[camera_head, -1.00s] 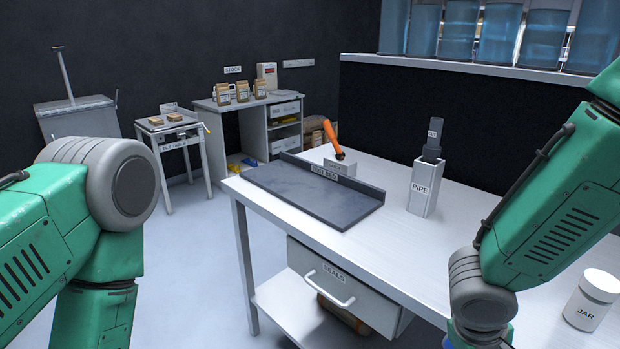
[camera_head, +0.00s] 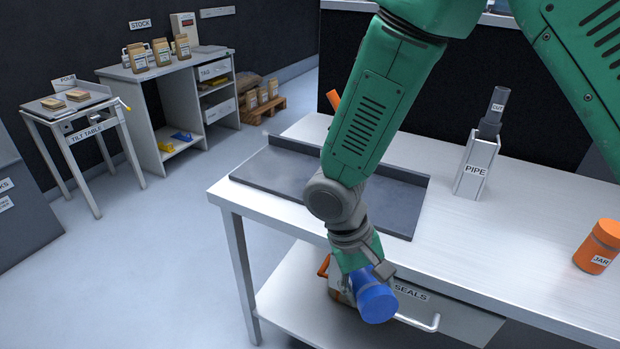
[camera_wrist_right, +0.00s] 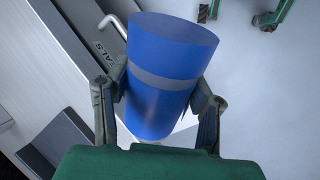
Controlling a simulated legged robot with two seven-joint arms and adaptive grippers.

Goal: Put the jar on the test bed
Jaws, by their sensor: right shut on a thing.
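My right gripper (camera_head: 364,284) is shut on a blue jar-like cylinder (camera_head: 377,302) with a grey band. In the wrist view, a finger lies on each side of the blue cylinder (camera_wrist_right: 165,55); no label shows. It is held in front of the table's front edge, before the drawer. An orange jar (camera_head: 596,248) labelled JAR stands upright on the table at the far right. The test bed (camera_head: 400,208) is a dark, low-rimmed tray on the table's left part, partly hidden behind my right arm. My left gripper is not in view.
A pipe holder (camera_head: 473,168) labelled PIPE stands right of the tray. The SEALS drawer (camera_head: 455,318) is under the table (camera_head: 520,245). The tilt table (camera_head: 85,122) and stock desk (camera_head: 165,70) stand at the back left. The tabletop between pipe holder and orange jar is clear.

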